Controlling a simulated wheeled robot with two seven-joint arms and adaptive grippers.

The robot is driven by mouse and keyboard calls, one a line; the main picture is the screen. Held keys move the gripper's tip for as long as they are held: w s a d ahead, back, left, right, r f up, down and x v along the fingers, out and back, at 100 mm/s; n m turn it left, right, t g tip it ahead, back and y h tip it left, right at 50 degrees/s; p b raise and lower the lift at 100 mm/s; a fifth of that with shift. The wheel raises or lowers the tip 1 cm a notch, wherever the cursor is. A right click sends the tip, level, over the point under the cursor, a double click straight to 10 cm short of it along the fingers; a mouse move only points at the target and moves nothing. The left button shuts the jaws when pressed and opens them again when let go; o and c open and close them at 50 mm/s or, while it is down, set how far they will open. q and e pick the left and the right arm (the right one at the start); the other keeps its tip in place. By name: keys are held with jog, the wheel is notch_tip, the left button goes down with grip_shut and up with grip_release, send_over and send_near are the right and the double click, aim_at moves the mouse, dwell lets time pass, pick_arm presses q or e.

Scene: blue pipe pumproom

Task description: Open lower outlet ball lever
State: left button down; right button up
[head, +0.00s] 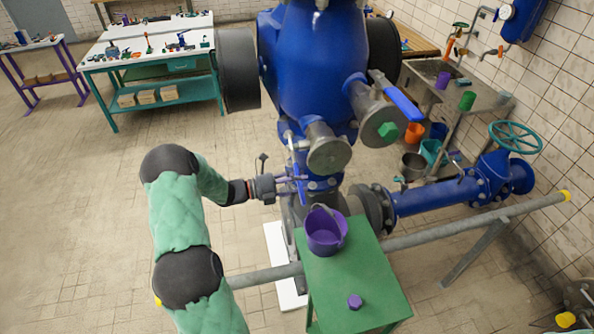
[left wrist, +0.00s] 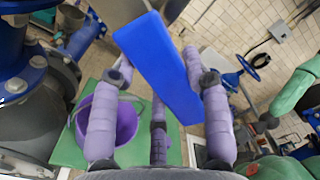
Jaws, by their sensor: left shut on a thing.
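The blue lever (left wrist: 158,65) lies between the purple-grey fingers of my left gripper (left wrist: 160,90) in the left wrist view. The fingers are closed around it. In the head view my left gripper (head: 293,184) reaches in from the left to the lower front of the big blue pump body (head: 318,70). The lever and its valve are small and partly hidden by the fingers there, so its exact angle is unclear. Another blue lever (head: 401,102) sits higher on the right side of the body.
A green stool (head: 375,265) in front carries a purple bucket (head: 325,238) and a purple cap (head: 355,301). A grey rail (head: 440,233) crosses low behind it. A blue pipe (head: 430,198) with a teal handwheel (head: 515,137) runs right. Floor at left is clear.

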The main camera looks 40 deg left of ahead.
aim_at(299, 174)
pick_arm(q)
jog(key=r+n+p, duration=0.1)
jog(key=p, duration=0.1)
jog(key=r+n+p, duration=0.2)
jog(key=p, duration=0.1)
jog(key=s+d+r+n+p, duration=0.1)
jog(key=p, duration=0.2)
jog(key=shift+r, duration=0.25)
jog(key=shift+d+r+n+p, duration=0.15)
jog(key=shift+r+n+p, duration=0.4)
jog(key=shift+n+p, duration=0.6)
jog(key=shift+r, duration=0.15)
jog(key=c, duration=0.6)
grip_release()
jog(key=shift+w, duration=0.15)
jog(key=shift+o, duration=0.2)
jog(key=shift+s, duration=0.2)
jog(key=v, duration=1.2)
